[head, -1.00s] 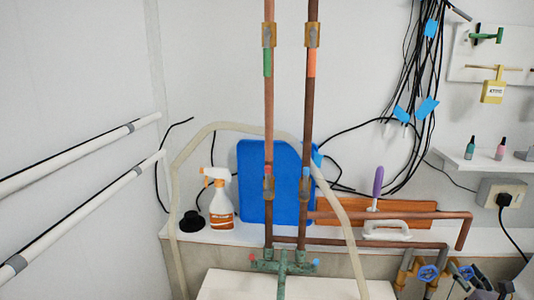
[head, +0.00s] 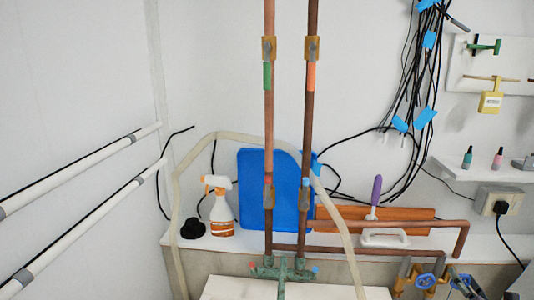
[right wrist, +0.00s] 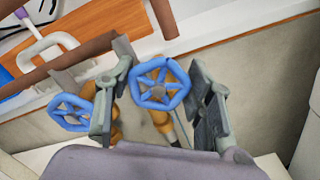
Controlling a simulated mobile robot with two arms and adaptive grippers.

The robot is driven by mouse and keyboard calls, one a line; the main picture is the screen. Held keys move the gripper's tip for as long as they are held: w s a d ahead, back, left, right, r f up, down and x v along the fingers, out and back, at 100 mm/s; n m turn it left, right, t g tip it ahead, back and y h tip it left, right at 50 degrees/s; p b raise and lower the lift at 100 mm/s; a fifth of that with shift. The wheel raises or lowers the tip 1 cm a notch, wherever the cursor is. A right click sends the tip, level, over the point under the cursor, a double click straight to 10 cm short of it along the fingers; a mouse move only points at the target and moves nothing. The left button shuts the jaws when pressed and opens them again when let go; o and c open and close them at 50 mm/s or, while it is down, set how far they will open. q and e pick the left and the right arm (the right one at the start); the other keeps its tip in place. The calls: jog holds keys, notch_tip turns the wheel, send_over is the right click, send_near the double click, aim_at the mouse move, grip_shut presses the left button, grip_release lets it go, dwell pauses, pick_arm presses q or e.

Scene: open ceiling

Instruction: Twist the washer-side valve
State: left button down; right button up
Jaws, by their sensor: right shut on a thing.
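Two blue hand-wheel valves on brass-coloured bodies sit at the lower right in the head view. The left blue wheel (head: 426,281) is free and also shows in the right wrist view (right wrist: 70,112). The other blue wheel (right wrist: 160,83) is between the fingers of my right gripper (right wrist: 158,100), which is shut on it with one finger at each side. In the head view my right gripper (head: 470,287) shows only in part at the bottom edge, over that wheel. Which wheel is the washer-side one cannot be told. My left gripper is not in view.
Copper pipes (head: 390,224) run above the valves. A spray bottle (head: 220,208) and blue board (head: 262,190) stand on the ledge. A power socket (head: 500,200) is at the right.

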jog(key=shift+m, duration=0.5)
jog(key=shift+f, duration=0.1)
jog(key=shift+m+p, duration=0.7)
jog(key=shift+p, duration=0.1)
jog(key=shift+m+p, duration=0.55)
jog(key=shift+m, duration=0.45)
